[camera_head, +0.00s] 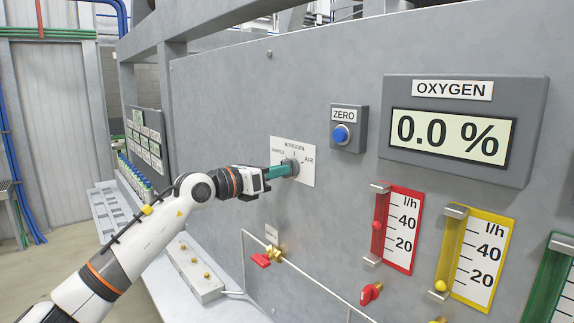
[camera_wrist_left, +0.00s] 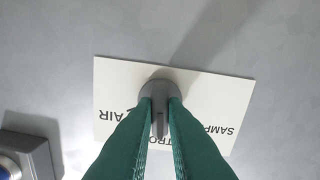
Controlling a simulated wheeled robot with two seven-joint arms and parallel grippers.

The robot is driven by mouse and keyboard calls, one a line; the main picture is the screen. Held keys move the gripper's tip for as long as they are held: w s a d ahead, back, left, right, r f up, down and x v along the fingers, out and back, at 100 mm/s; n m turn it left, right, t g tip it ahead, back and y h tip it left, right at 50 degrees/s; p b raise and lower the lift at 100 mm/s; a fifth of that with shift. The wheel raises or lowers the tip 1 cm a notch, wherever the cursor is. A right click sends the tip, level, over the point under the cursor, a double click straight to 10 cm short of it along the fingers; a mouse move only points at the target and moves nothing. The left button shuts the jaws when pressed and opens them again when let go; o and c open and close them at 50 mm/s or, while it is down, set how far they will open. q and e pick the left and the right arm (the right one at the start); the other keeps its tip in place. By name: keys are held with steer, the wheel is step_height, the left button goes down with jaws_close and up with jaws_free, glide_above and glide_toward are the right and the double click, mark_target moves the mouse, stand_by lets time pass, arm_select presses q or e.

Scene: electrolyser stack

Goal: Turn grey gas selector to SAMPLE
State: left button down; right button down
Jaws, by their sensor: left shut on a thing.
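The grey gas selector (camera_head: 292,167) is a knob on a white label plate (camera_head: 307,177) on the grey panel, marked SAMPLE, NITROGEN and AIR. In the left wrist view the plate (camera_wrist_left: 215,90) appears upside down. There the knob (camera_wrist_left: 160,92) sits between my green fingers, and its marker line points down toward the partly hidden NITROGEN label. SAMPLE is at lower right in that view and AIR at lower left. My left gripper (camera_head: 282,171) is shut on the knob, with its fingertips (camera_wrist_left: 160,112) on both sides. My right gripper is not in view.
A ZERO button box (camera_head: 347,130) and an OXYGEN display (camera_head: 452,135) reading 0.0 % are right of the selector. Red (camera_head: 398,225) and yellow (camera_head: 475,255) flow meters stand lower right. A red-handled valve (camera_head: 262,260) is below. The panel around the plate is clear.

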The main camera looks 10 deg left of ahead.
arm_select(q)
steer(key=n+p, duration=0.1)
steer(key=n, duration=0.2)
stand_by(0.4)
steer(key=shift+n+p, duration=2.15)
steer(key=shift+n, duration=0.15)
